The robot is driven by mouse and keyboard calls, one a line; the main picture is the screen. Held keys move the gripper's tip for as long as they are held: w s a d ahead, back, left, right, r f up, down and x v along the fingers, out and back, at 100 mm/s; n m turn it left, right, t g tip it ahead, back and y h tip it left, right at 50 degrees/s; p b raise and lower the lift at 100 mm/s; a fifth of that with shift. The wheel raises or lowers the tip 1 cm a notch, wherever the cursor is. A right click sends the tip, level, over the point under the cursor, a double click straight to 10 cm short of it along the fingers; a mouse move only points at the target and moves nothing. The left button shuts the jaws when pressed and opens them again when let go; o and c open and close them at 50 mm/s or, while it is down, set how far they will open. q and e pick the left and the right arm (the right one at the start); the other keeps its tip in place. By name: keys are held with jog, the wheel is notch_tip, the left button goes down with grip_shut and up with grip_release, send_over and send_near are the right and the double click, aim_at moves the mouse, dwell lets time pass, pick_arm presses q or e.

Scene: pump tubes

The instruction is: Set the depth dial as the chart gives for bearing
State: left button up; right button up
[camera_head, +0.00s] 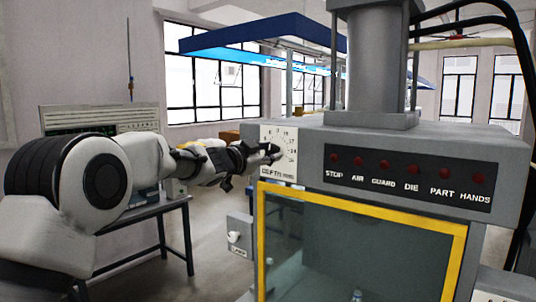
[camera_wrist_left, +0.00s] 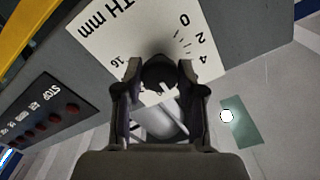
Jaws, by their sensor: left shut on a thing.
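The depth dial's white plate (camera_head: 279,171) is on the front left of the press and reads "DEPTH mm" with a ring of numbers. In the left wrist view the plate (camera_wrist_left: 112,45) shows 0, 2, 4 and 16. My left gripper (camera_head: 274,152) reaches the dial from the left. In the left wrist view its two fingers (camera_wrist_left: 160,82) are shut on the dial knob (camera_wrist_left: 160,77), which is mostly hidden between them. The pointer's setting cannot be read. My right gripper is not in view. No readable chart shows.
The press has a row of dark red lamps (camera_head: 408,171) labelled STOP to HANDS. Below is a yellow-framed window (camera_head: 360,245). A small box with a white knob (camera_head: 234,237) sits at its left. A dark table (camera_head: 150,213) stands behind my left arm.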

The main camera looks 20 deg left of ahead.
pick_arm(q)
jog(key=m+b, duration=0.1)
jog(key=m, duration=0.2)
jog(key=shift+f+m, duration=0.1)
jog(key=shift+m, duration=0.3)
jog(key=m+b, duration=0.1)
jog(key=m, duration=0.3)
jog(key=shift+m, duration=0.3)
jog(key=m+b, duration=0.2)
jog(key=m, duration=0.3)
jog(key=shift+r+m+b, duration=0.2)
jog(key=shift+m+b, duration=0.5)
jog(key=shift+m, duration=1.1)
jog(key=shift+r, duration=0.1)
jog(key=o, duration=0.9)
jog(key=shift+o, duration=1.1)
jog(key=shift+w, duration=0.1)
